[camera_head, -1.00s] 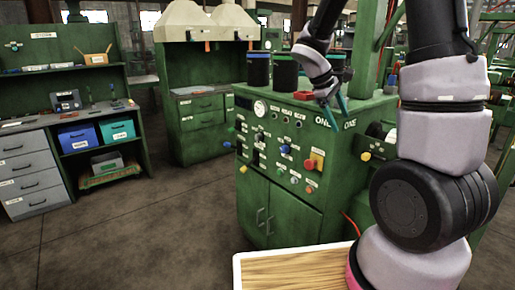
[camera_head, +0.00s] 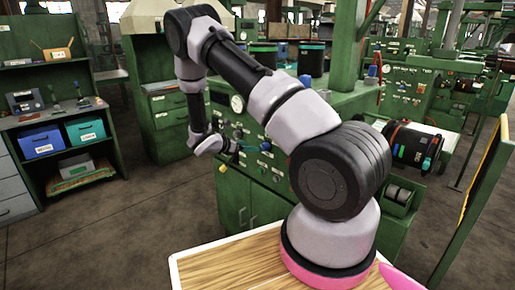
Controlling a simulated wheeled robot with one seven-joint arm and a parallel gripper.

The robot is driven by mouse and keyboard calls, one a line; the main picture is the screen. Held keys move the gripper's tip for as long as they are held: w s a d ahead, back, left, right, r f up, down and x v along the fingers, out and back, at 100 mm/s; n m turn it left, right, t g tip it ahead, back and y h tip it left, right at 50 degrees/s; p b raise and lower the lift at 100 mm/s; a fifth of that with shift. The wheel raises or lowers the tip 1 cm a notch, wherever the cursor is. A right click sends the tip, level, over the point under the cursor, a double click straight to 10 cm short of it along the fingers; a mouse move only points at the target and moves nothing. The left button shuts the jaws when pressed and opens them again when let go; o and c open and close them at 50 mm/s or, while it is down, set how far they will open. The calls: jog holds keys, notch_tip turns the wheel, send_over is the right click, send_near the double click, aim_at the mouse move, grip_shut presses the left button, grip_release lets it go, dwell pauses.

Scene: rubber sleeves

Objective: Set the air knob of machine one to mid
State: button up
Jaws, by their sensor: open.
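Machine one (camera_head: 233,193) is the green cabinet at the centre, with a control panel of small knobs, labels and a round gauge (camera_head: 237,103). A blue knob (camera_head: 265,146) shows on its panel; the small labels are unreadable, so I cannot tell which knob is the air knob. My arm hides much of the panel's right side and the machine's name.
A yellow knob (camera_head: 222,168) sits at the panel's lower left. Dark canisters (camera_head: 263,55) stand on top of the machine. A workbench with a blue bin (camera_head: 41,141) and a teal bin (camera_head: 85,130) is at left. The floor between is clear.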

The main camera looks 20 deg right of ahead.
aim_at(263, 147)
jog(key=x, duration=0.9)
grip_shut()
